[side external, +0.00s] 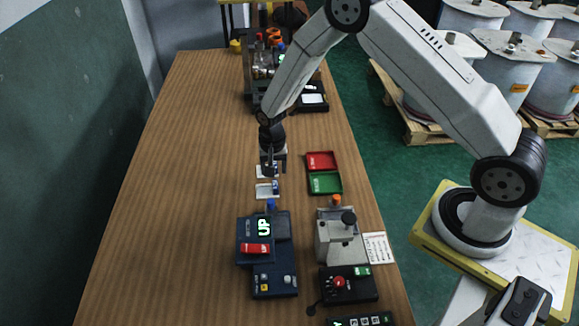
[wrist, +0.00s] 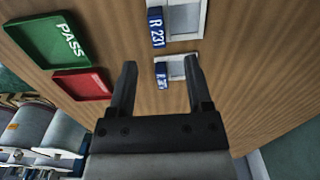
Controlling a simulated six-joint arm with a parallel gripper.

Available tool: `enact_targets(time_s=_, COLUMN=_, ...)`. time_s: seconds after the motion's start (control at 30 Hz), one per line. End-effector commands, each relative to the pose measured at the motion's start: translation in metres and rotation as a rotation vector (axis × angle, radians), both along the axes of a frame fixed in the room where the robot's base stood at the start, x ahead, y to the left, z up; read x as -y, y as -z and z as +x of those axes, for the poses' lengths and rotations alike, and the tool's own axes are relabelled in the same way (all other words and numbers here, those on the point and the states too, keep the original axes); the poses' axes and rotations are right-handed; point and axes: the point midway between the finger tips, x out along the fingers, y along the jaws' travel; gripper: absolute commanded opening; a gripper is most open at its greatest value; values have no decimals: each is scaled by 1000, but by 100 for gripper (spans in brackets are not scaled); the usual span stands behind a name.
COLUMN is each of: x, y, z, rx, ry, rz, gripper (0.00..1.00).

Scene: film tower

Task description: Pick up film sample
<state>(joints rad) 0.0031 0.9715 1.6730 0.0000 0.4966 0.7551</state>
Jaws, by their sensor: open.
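Two small white-framed film samples with blue tags lie on the wooden table. The nearer sample in the side view (side external: 267,190) shows at the top of the wrist view (wrist: 186,20), its tag reading "R 231". The other sample (side external: 262,171) is partly hidden by my gripper in the side view. In the wrist view this sample (wrist: 178,69) shows between and beyond my fingertips, its tag toward the left finger. My gripper (side external: 271,168) is open and empty, pointing down over that sample; the wrist view shows both fingers apart (wrist: 160,66). I cannot tell the exact height gap.
A green PASS tray (wrist: 48,40) and a red tray (wrist: 82,86) lie beside the samples. A dark blue device reading "UP" (side external: 264,226) and a grey machine (side external: 337,240) stand nearer the camera. Equipment (side external: 262,70) fills the far end. The table's left side is clear.

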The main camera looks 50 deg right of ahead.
Motion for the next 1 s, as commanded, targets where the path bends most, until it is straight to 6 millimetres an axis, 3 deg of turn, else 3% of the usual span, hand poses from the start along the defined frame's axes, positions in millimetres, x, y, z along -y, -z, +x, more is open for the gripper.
enact_targets(time_s=0.47, x=0, y=15, z=-1, rx=-1, ry=-1, rz=0, gripper=65)
enact_targets(time_s=1.0, x=0, y=60, z=-2, rx=-1, ry=-1, rz=1, gripper=65)
